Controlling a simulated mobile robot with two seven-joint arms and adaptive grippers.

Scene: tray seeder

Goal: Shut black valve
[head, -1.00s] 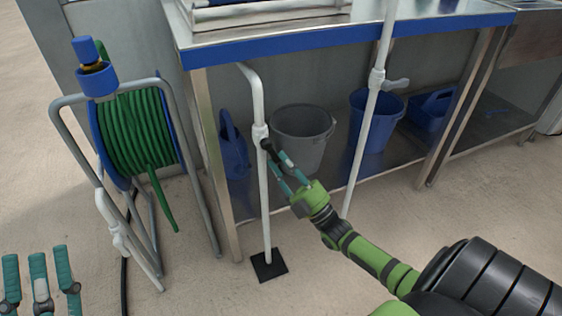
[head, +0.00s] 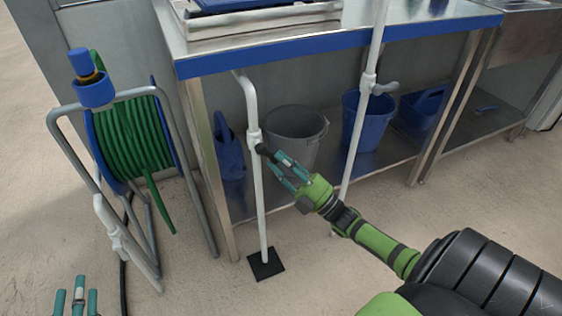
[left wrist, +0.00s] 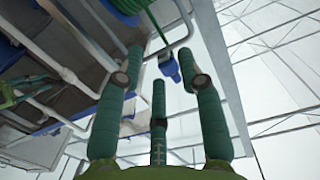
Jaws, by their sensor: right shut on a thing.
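The black valve handle (head: 262,149) sticks out to the lower right from the white valve body on a white standing pipe (head: 262,215) in the head view. My right gripper (head: 279,163), with teal fingers on a green wrist, reaches it from the lower right and is shut on the handle. The fingers hide the handle's outer end. My left gripper (head: 76,292) shows only its fingertips at the bottom left of the head view. In the left wrist view its fingers (left wrist: 160,85) stand apart with nothing between them.
A green hose reel (head: 133,138) stands left of the pipe. A second white pipe with a grey-handled valve (head: 383,88) stands to the right. A grey bucket (head: 296,135), blue bucket (head: 362,120) and blue watering can (head: 229,150) sit under the blue-edged bench (head: 340,44).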

